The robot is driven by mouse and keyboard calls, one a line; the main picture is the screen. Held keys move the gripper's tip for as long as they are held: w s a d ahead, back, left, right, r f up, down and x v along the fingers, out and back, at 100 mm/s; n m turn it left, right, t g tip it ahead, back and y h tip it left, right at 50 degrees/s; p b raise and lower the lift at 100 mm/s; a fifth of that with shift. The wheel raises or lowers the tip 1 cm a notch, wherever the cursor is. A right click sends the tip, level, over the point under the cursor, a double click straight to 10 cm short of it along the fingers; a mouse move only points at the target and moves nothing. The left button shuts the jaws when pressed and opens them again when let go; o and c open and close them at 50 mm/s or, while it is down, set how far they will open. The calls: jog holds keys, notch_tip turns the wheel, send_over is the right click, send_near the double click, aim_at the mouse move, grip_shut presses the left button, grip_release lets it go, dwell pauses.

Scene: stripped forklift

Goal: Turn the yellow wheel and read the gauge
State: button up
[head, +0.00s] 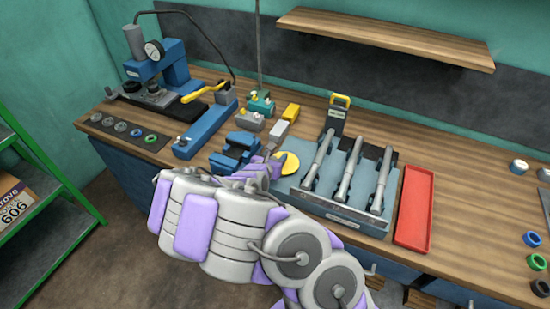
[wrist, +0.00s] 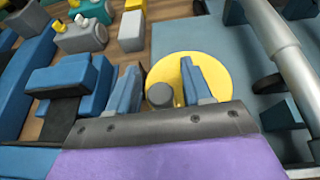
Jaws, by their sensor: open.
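My gripper (head: 272,166) is open at the wheel's left side. In the wrist view my gripper (wrist: 160,72) has the knob showing between its fingers; I cannot tell whether they touch anything. The round gauge (head: 154,50) is on the blue press at the back left; its reading is too small to make out.
A blue fixture (head: 327,206) holding grey rods stands right of the wheel, with a red tray (head: 414,208) beside it. A blue vise (head: 235,150) is close on the left.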

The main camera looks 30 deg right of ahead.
jog(key=shift+c, duration=0.2)
grip_shut()
dwell(0.3)
jog(key=p, duration=0.3)
jog(key=n+p, duration=0.1)
jog(key=p, duration=0.2)
jog(key=shift+s+r+t+y, duration=0.15)
jog(key=shift+r+t+y, duration=0.15)
jog(key=shift+y, duration=0.1)
jog(key=n+t+y+p, duration=0.1)
jog(key=p, duration=0.5)
jog(key=shift+s+a+p, duration=0.1)
jog(key=shift+s+p, duration=0.1)
jog(key=shift+p, duration=0.2)
jog(key=n+t+y+p, duration=0.1)
jog(key=p, duration=0.1)
jog(key=shift+s+f+p, duration=0.1)
jog(key=shift+p, duration=0.3)
jog(key=n+y+p, duration=0.1)
jog(key=n+t+y+p, duration=0.1)
jog(key=shift+s+f+p, duration=0.1)
jog(key=shift+s+p, duration=0.15)
jog(key=shift+p, duration=0.1)
jog(key=shift+s+n+t+y, duration=0.2)
jog(key=shift+n+t+y, duration=0.2)
jog(key=shift+n+y, duration=0.8)
